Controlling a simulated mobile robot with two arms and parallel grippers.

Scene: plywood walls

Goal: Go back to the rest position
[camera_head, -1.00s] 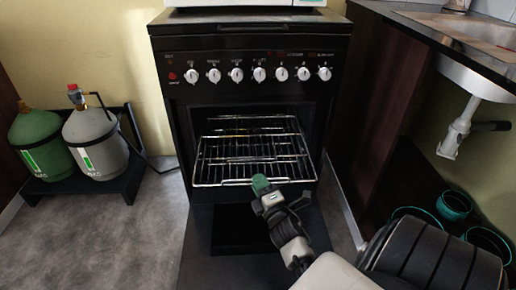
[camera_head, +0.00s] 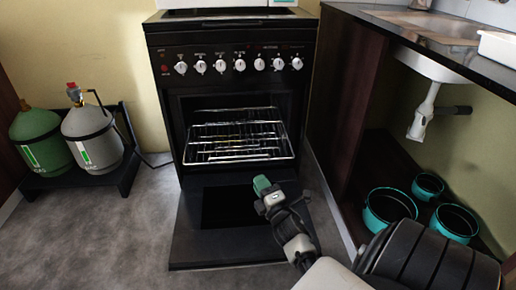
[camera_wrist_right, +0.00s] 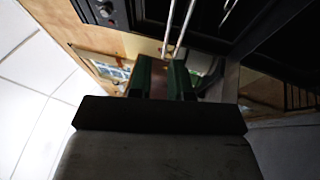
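My right gripper (camera_head: 262,185) has green fingertips and is in front of the oven, above its lowered door (camera_head: 225,250). It is apart from the wire oven rack (camera_head: 240,158). In the right wrist view the two green fingers (camera_wrist_right: 163,78) stand apart with a narrow gap and nothing held between them. The black oven (camera_head: 232,80) is open, and the rack is inside its opening. My left gripper is in no view.
Two gas cylinders, green (camera_head: 42,142) and grey (camera_head: 92,140), stand on a black stand at left. At right, under the counter (camera_head: 440,32) and sink, are teal pots (camera_head: 388,207) on a dark shelf. The grey floor at left is clear.

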